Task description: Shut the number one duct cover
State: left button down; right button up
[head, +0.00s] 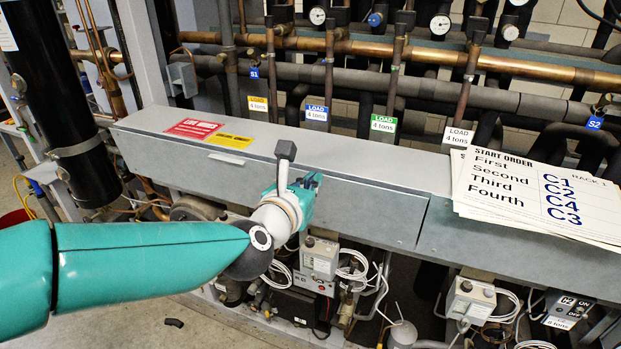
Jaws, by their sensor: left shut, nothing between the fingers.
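A long grey metal duct runs across the rack, with a seam near its middle. Its left section (365,207) has a flat cover (355,155) on top, with a red label and a yellow label near its left end. The cover lies along the duct top, its front lip slightly overhanging the front face; I cannot tell whether it is fully seated. My left gripper (285,152) is shut and empty, at the front edge of this cover, hiding a short part of the edge. I cannot tell whether it touches. My right gripper is not in view.
A stack of start order cards (540,195) lies on the right part of the duct. Copper and dark pipes (420,52) with gauges and load tags run behind. Control boxes (320,258) and loose cables sit below. A black cylinder (70,110) stands at left.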

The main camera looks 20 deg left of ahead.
pick_arm(q)
jog(key=shift+w, duration=0.15)
jog(key=shift+w+r+b, duration=0.2)
jog(key=shift+w+b, duration=0.5)
jog(key=shift+w, duration=0.2)
jog(key=shift+s, duration=0.15)
